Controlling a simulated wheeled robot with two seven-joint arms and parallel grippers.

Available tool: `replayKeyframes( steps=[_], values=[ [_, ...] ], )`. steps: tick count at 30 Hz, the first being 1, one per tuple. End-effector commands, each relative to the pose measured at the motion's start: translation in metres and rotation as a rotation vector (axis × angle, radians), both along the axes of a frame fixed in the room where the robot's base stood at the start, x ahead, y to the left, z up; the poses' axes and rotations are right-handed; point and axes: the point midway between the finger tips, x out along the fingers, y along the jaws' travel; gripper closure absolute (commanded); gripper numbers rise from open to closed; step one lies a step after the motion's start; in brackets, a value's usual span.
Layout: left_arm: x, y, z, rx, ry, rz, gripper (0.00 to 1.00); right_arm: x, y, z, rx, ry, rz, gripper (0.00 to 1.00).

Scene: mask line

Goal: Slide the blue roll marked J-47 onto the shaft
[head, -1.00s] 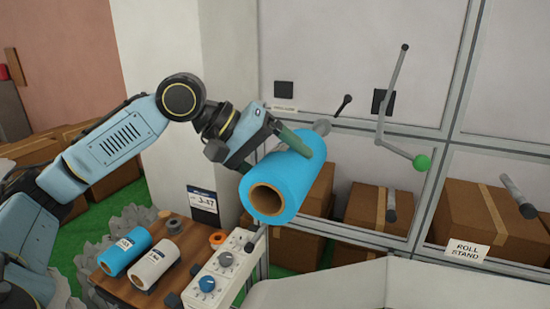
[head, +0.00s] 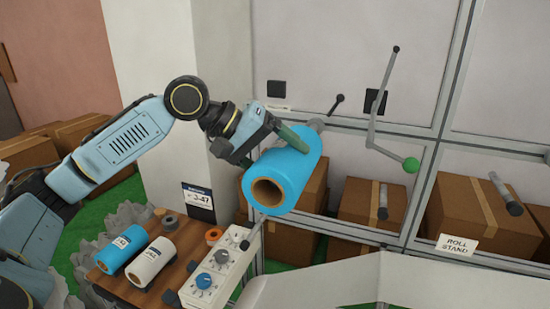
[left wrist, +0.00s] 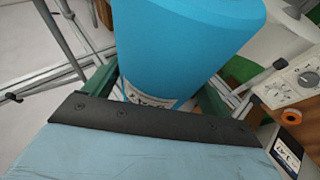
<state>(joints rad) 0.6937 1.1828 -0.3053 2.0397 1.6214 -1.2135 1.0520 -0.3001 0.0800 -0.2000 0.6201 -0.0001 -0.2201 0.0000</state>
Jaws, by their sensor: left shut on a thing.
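My left gripper (head: 274,148) is shut on a large blue roll (head: 290,170) with a brown core, held in the air and tilted, its open core end toward me. In the left wrist view the blue roll (left wrist: 190,45) sits between the green fingers, with a white label partly showing; I cannot read it. Grey shafts (head: 382,200) and (head: 506,194) stick out from the wall frame. My right gripper is not in view.
A smaller blue roll (head: 121,250) and a white roll (head: 150,262) lie on a wooden table (head: 180,272) beside a control box (head: 215,272). A J-47 sign (head: 198,197) hangs on the pillar. A crank with a green knob (head: 411,165) projects right of the roll.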

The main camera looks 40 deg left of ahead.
Motion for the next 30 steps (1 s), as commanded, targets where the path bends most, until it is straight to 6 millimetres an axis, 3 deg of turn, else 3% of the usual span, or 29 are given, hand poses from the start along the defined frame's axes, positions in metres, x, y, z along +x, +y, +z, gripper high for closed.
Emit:
replayKeyframes(
  steps=[18, 30],
  values=[
    [0.03, 0.007, 0.001, -0.001, -0.003, 0.0, 0.48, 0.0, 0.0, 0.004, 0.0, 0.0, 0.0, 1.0],
    [0.035, 0.008, 0.001, 0.001, -0.003, 0.0, 0.48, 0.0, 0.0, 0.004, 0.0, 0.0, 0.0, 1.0]
  ],
)
